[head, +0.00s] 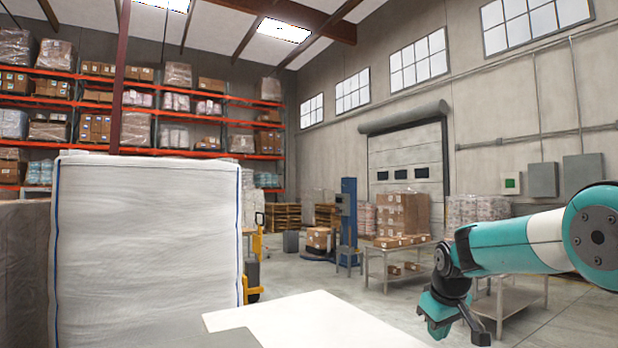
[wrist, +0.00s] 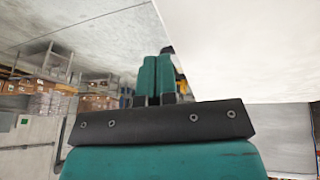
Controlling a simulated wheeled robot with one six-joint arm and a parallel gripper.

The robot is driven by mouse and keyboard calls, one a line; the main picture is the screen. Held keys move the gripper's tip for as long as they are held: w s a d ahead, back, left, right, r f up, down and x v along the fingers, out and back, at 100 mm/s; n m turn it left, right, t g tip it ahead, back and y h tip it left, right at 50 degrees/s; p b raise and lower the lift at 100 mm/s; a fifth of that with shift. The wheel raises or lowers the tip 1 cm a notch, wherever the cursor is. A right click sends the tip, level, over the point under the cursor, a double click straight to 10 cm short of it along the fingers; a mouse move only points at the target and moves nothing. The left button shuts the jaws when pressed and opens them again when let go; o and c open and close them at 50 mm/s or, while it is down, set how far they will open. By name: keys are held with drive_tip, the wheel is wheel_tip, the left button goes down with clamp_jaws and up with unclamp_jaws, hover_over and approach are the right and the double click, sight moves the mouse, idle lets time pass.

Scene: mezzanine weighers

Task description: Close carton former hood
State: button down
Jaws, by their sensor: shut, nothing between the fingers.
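I cannot pick out the carton former hood for certain in either view. A flat white panel (head: 315,322) lies low in the middle of the head view, cut off by the bottom edge. A broad pale surface (wrist: 245,45) fills the upper right of the wrist view, and I cannot tell whether it is the same panel. My gripper (head: 437,322) is to the right of the panel, apart from it in the head view and pointing down. In the wrist view its teal fingers (wrist: 152,78) are together, with nothing between them.
A tall white wrapped block (head: 148,235) stands close on the left. A metal table with cartons (head: 398,245) and a blue column (head: 348,215) stand further back. Another low table (head: 510,298) is behind my arm. Pallet racks line the far wall. Open floor (head: 365,300) shows in the middle.

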drive_tip(key=shift+d+f+b, duration=0.15)
drive_tip(key=shift+f+b, duration=0.4)
drive_tip(key=shift+f, duration=1.3)
drive_tip(key=d+r+p, duration=0.2)
drive_tip(key=d+r, duration=0.6)
drive_tip(key=r, duration=0.2)
drive_tip(key=s+a+n+g+y, duration=0.1)
drive_tip(key=s+a, duration=0.4)
drive_tip(key=s, duration=0.4)
drive_tip(key=s+a+f+g+y, duration=0.1)
drive_tip(key=s+a, duration=0.5)
drive_tip(key=s, duration=0.3)
drive_tip(key=s+a+n+g+y, duration=0.1)
drive_tip(key=s+a, duration=0.4)
drive_tip(key=s, duration=0.5)
drive_tip(key=s+a+f, duration=0.1)
drive_tip(key=s+f, duration=0.1)
drive_tip(key=s, duration=0.5)
drive_tip(key=s+a+f+g, duration=0.1)
drive_tip(key=s+f, duration=0.1)
drive_tip(key=s, duration=0.6)
drive_tip(key=shift+s+f+g+y, duration=0.15)
drive_tip(key=shift+f+g+y, duration=0.15)
drive_tip(key=shift+y, duration=0.1)
drive_tip(key=shift+a, duration=0.1)
